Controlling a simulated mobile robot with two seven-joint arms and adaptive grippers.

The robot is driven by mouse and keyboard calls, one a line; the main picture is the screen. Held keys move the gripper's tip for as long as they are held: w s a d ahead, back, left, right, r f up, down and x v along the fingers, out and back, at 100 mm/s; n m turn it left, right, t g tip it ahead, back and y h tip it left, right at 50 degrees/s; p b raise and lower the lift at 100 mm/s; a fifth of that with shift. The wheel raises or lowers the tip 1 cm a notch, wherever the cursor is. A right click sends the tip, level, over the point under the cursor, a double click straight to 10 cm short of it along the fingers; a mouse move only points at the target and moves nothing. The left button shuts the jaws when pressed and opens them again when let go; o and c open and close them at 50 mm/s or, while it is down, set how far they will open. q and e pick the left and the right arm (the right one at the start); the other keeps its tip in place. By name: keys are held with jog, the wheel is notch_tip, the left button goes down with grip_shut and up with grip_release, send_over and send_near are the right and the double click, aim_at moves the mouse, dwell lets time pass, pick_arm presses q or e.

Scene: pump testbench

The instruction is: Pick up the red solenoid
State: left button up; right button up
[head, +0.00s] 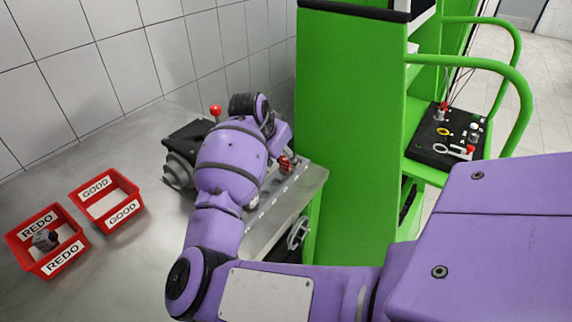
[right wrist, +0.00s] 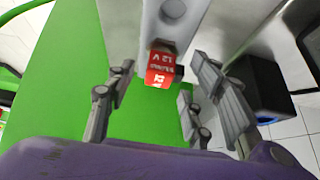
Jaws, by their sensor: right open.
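The red solenoid (right wrist: 161,68), with white "12 V" lettering, sits at the end of a pale metal block in the right wrist view. A small red part beside my wrist, likely the same solenoid (head: 285,163), shows in the head view. My right gripper (right wrist: 163,70) is open, with one finger on each side of the solenoid and visible gaps between. In the head view my purple right arm hides most of that gripper. My left gripper is in neither view.
A red REDO bin (head: 22,240) holding a small dark part and an empty red GOOD bin (head: 137,197) stand on the grey bench (head: 120,270). A green cabinet (head: 345,120) rises right of my wrist. A black control box (head: 432,150) sits farther right.

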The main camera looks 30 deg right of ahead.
jog(key=shift+x, duration=1.1)
jog(key=c, duration=0.8)
jog(key=shift+c, duration=1.2)
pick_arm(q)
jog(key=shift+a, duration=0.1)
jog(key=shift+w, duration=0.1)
pick_arm(e)
jog(key=shift+r, duration=0.15)
jog(key=shift+r, duration=0.2)
notch_tip(320, 180, up, 2)
jog(key=shift+w+d+r, duration=0.1)
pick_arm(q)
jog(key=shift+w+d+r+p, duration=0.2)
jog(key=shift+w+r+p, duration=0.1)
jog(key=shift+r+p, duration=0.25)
pick_arm(e)
jog(key=s+r, duration=1)
jog(key=s, duration=0.4)
jog(key=shift+a, duration=0.2)
